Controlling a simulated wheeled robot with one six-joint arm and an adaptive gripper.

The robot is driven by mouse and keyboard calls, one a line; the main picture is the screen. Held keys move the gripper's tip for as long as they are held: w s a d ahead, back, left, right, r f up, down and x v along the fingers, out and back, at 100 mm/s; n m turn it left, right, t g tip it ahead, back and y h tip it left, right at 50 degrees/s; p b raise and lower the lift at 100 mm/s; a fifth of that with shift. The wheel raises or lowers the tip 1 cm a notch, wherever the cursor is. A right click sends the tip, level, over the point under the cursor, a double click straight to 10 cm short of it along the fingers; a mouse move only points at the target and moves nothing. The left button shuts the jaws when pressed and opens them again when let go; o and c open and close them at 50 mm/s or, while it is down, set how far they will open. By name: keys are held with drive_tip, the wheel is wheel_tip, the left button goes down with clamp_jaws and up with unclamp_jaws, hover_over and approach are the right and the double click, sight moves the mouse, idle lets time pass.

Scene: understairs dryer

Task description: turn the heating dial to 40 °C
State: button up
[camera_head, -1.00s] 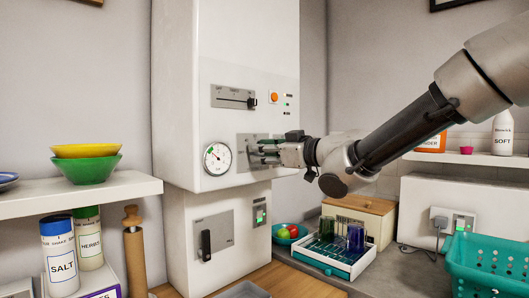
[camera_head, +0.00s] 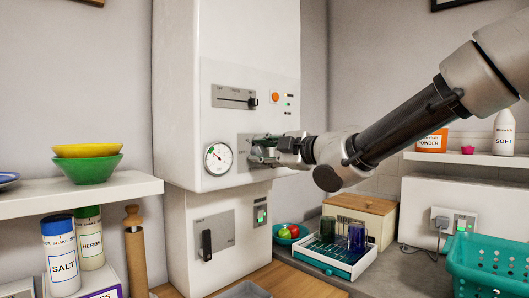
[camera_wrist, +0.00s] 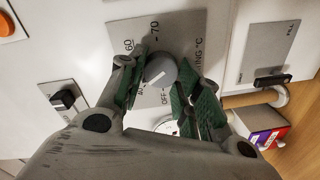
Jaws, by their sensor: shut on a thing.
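The heating dial (camera_wrist: 161,71) is a round grey knob on a grey metal plate (camera_wrist: 184,30) on the white boiler front. In the wrist view the plate shows turned sideways, with "OFF", "60", "70" and "°C" legible around the knob. Other marks are partly covered by a finger. My gripper (camera_wrist: 160,88) has its green-padded fingers on both sides of the knob and is shut on it. The pointer mark on the knob cannot be made out. In the head view my gripper (camera_head: 264,153) is at the plate and hides the dial.
A round gauge (camera_head: 218,158) is left of the dial. A slider panel (camera_head: 234,97) and an orange button (camera_head: 275,97) are above it. A lever panel (camera_head: 213,236) is below. A dish rack (camera_head: 322,256) and a teal basket (camera_head: 489,262) stand lower right.

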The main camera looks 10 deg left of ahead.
drive_tip(key=shift+n, duration=1)
drive_tip(key=shift+f, duration=0.1)
drive_tip(key=o, duration=1)
drive_tip(key=shift+o, duration=0.2)
drive_tip(key=v, duration=1.2)
drive_tip(key=shift+s+a, duration=0.1)
